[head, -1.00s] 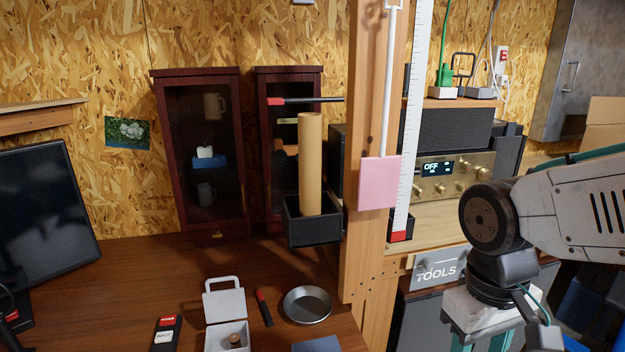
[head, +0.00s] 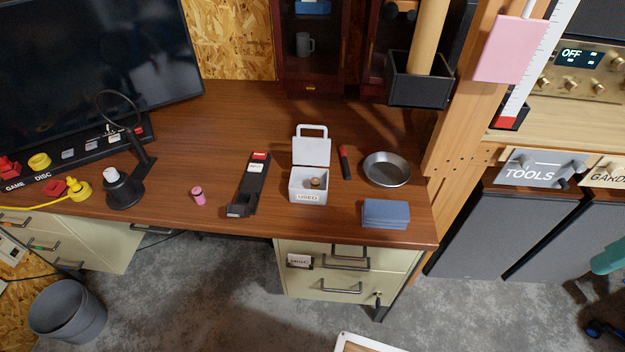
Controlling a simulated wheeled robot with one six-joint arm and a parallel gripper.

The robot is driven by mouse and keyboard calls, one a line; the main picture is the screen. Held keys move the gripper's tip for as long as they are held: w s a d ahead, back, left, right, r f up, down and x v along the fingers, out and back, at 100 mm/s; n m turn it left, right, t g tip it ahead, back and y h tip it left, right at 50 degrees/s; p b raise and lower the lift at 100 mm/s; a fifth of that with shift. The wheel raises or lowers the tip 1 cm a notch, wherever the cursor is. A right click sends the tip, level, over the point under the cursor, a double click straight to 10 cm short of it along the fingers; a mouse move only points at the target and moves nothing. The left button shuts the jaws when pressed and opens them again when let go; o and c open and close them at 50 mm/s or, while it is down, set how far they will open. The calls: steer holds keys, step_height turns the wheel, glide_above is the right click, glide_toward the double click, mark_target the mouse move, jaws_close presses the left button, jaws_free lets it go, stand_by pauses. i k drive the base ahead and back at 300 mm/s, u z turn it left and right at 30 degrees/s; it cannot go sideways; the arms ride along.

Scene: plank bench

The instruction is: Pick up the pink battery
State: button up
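The pink battery (head: 198,196) is a small pink cylinder standing on the brown desk (head: 215,135), near its front edge. It is left of a long black dispenser with a red-and-white label (head: 252,182). Nothing touches it. My gripper is not in the head view now, so its state does not show.
A white open-lidded box marked USED (head: 308,196) holds a small item. A metal dish (head: 387,169), a blue block (head: 386,214) and a red-black marker (head: 345,162) lie to its right. A black lamp-like device (head: 124,188) stands left of the battery. A wooden post (head: 465,120) rises at right.

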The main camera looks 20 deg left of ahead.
mark_target(197, 193)
steer(key=u, duration=1.7)
